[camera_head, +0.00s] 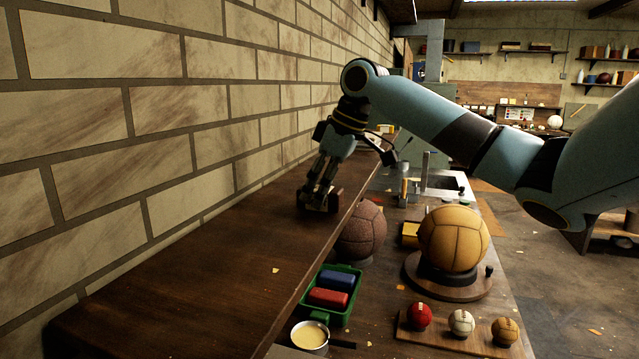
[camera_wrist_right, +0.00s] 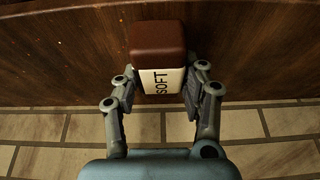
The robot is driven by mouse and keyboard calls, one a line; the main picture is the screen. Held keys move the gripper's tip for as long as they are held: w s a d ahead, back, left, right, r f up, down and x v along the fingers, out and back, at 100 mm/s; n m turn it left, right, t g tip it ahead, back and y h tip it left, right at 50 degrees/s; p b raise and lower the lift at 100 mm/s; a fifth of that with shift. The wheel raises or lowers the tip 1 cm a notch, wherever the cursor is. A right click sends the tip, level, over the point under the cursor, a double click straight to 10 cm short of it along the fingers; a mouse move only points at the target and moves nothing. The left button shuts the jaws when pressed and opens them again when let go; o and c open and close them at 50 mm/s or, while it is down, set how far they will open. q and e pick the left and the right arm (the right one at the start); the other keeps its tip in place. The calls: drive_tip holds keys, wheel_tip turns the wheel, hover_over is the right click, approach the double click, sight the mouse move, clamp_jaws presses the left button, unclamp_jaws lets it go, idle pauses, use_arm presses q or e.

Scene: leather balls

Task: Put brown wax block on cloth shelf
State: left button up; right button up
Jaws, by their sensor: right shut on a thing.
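The brown wax block (camera_wrist_right: 158,40) has a reddish-brown end and a pale label reading "SOFT" in the right wrist view. My right gripper (camera_wrist_right: 161,82) is shut on it, with a finger on each side of the labelled part. In the head view my right gripper (camera_head: 320,192) points down over the long dark wooden shelf (camera_head: 215,268) along the brick wall. The block is small and dark there, low at the shelf surface; I cannot tell whether it touches. No cloth shows on the shelf. My left gripper is not in view.
Below the shelf's right edge, the bench holds a dark brown ball (camera_head: 362,232), a yellow ball (camera_head: 453,240) on a round stand, a green tray (camera_head: 345,318) with blue and red blocks, a tin (camera_head: 310,336) and small balls. The shelf's near part is mostly clear.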

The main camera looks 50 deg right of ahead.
drive_tip(key=shift+f, duration=0.2)
drive_tip(key=o, duration=1.3)
drive_tip(key=b+v, duration=0.3)
drive_tip(key=v, duration=0.9)
drive_tip(key=shift+r+b, duration=0.15)
drive_tip(key=shift+b, duration=0.15)
